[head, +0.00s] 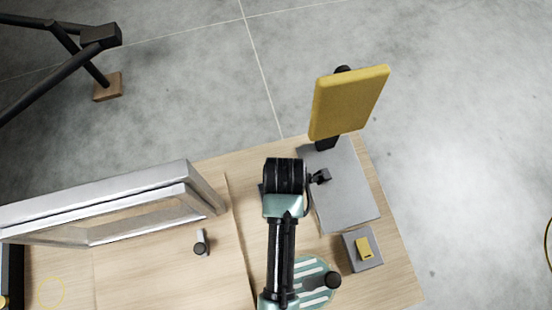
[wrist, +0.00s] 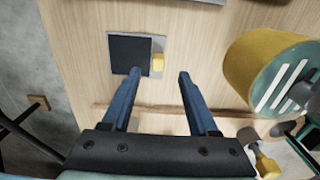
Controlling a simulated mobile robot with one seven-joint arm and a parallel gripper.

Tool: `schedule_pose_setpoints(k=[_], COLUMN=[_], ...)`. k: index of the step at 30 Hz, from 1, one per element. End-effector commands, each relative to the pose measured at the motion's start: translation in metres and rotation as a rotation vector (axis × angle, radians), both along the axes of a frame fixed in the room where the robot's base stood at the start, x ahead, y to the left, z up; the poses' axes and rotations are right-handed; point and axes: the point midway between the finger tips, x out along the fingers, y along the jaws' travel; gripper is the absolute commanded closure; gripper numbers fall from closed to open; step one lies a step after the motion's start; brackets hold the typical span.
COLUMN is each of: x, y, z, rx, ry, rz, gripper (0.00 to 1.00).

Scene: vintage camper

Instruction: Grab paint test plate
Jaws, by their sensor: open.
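No label marks the paint test plate, so I cannot tell for sure which piece it is. A small square grey plate with a yellow block (head: 362,249) lies on the wooden table at the right in the head view. A dark square on a grey backing (wrist: 130,54) with a yellow block at its right edge shows in the wrist view, and looks like the same piece. My gripper (wrist: 157,75) is open in the wrist view, its two blue fingers apart with nothing between them. The square lies beyond the fingertips, a little left.
A larger grey plate (head: 350,195) lies behind the small one, and a yellow panel (head: 348,103) stands at the table's far edge. A teal striped disc (head: 318,285) is near my arm. A silver frame (head: 120,205) and a small cylinder (head: 201,243) are left.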

Motion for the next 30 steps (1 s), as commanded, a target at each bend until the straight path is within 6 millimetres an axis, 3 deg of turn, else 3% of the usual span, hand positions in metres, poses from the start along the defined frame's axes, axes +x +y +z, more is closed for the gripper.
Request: schedule_pose_setpoints(k=[13, 22, 23, 30], x=[0.002, 0.003, 0.003, 0.003], y=[-0.003, -0.003, -0.003, -0.003], z=[-0.047, -0.053, -0.053, -0.052], rx=[-0.001, -0.001, -0.001, -0.001], ry=[0.002, 0.000, 0.000, 0.000], rz=[-0.001, -0.001, -0.001, -0.001], gripper=[0.40, 0.40, 0.42, 0.85])
